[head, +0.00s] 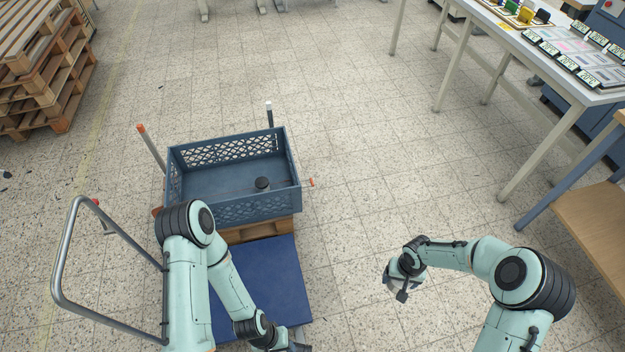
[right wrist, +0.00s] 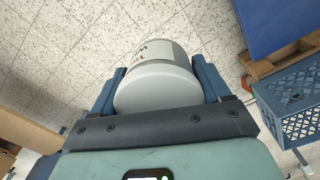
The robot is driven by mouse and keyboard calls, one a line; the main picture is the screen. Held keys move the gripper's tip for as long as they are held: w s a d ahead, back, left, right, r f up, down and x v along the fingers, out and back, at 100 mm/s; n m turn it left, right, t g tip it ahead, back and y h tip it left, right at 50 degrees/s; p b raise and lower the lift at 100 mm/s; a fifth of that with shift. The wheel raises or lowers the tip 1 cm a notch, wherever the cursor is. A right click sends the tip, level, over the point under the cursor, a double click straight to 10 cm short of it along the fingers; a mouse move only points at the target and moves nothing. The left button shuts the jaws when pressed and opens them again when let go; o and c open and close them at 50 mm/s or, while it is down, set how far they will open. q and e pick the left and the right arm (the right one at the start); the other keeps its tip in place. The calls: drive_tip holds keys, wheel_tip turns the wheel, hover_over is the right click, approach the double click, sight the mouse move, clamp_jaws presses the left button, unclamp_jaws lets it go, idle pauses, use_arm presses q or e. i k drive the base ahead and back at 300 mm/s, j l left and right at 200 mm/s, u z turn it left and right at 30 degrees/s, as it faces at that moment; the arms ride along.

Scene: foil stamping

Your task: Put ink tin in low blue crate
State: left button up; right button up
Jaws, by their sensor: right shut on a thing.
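My right gripper (head: 403,287) is shut on a pale grey-white tin with a printed label, the ink tin (right wrist: 155,88), which shows between its two blue fingers in the right wrist view. In the head view the tin is hard to tell apart from the gripper. The gripper hangs over open floor, right of the low blue crate (head: 258,210) and apart from it.
The crate stands on a wooden pallet (head: 262,231), with a blue flat panel (head: 275,275) in front and upright posts around. A metal rail (head: 60,260) is at left. Stacked pallets (head: 45,75) stand far left, a white table (head: 560,80) at right. Floor between crate and table is clear.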

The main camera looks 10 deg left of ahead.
sight(214, 195)
drive_tip(key=l+z, duration=0.25)
drive_tip(key=z, duration=0.15)
drive_tip(key=l+z, duration=0.2)
drive_tip(key=z, duration=0.2)
drive_tip(key=i+l+u, duration=0.1)
drive_tip(key=l, duration=0.2)
drive_tip(key=i+l+u, duration=0.1)
drive_tip(key=i+l, duration=0.2)
drive_tip(key=l, duration=0.3)
drive_tip(key=i+l+u, duration=0.15)
drive_tip(key=i+u, duration=0.25)
drive_tip(key=i+l+u, duration=0.35)
drive_tip(key=i, duration=0.2)
drive_tip(key=i+u, duration=0.45)
drive_tip(key=i, duration=0.85)
drive_tip(key=i+l+u, duration=0.15)
drive_tip(key=i, duration=1.2)
drive_tip(key=i+u, duration=0.25)
drive_tip(key=i, duration=0.4)
drive_tip(key=i+u, duration=0.3)
drive_tip(key=i, duration=0.35)
drive_tip(key=i+u, duration=0.45)
drive_tip(key=i+l+u, duration=0.15)
drive_tip(key=i+u, duration=0.35)
drive_tip(key=i+j+u, duration=0.1)
drive_tip(key=i+u, duration=0.6)
drive_tip(key=i+l+u, duration=0.15)
drive_tip(key=i+u, duration=0.2)
